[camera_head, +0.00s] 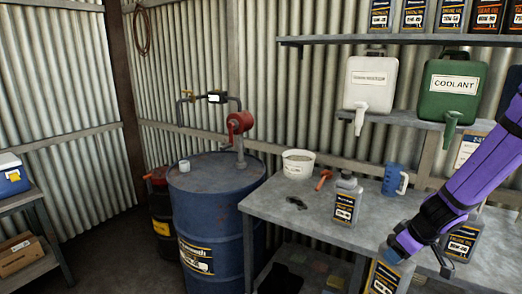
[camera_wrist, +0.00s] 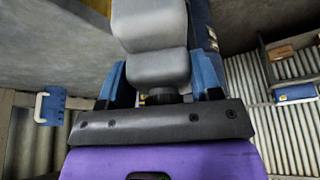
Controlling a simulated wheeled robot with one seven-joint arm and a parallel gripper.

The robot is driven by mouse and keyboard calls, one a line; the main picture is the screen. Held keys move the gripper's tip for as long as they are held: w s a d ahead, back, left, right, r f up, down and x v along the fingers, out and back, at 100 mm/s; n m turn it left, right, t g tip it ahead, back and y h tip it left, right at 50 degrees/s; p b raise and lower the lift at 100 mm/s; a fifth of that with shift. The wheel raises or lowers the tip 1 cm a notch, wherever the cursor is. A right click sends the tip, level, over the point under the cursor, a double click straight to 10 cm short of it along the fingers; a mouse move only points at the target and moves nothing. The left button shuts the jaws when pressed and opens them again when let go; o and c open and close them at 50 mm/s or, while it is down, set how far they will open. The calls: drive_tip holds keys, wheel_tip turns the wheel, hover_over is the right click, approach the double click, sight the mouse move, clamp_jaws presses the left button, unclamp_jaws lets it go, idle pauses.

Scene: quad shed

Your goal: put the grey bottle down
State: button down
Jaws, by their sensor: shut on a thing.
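My gripper (camera_head: 392,254), at the end of the purple arm, is shut on a grey bottle (camera_head: 384,279) with a dark label. The held bottle is at the lower right of the head view, in front of the workbench (camera_head: 285,213), and its lower part is cut off by the frame. In the wrist view the grey bottle (camera_wrist: 158,62) sits between the blue fingers of my gripper (camera_wrist: 160,84). A similar grey bottle (camera_head: 346,203) stands upright on the bench. Another (camera_head: 463,240) shows behind my arm, partly hidden.
A white tub (camera_head: 298,163), an orange tool (camera_head: 323,179), dark gloves (camera_head: 297,202) and a blue jug (camera_head: 395,180) are on the bench. A blue drum (camera_head: 215,215) stands left. Bare bench top shows around the standing bottle.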

drive_tip(key=w+a+f+m+h, duration=0.2)
drive_tip(key=w+a+f+m, duration=0.3)
drive_tip(key=w+a+f, duration=0.4)
drive_tip(key=shift+w+f+m+t, duration=0.4)
drive_tip(key=shift+w+f, duration=0.35)
drive_tip(key=shift+f, duration=0.1)
drive_tip(key=shift+a+f, duration=0.1)
drive_tip(key=shift+a, duration=0.05)
idle(0.8)
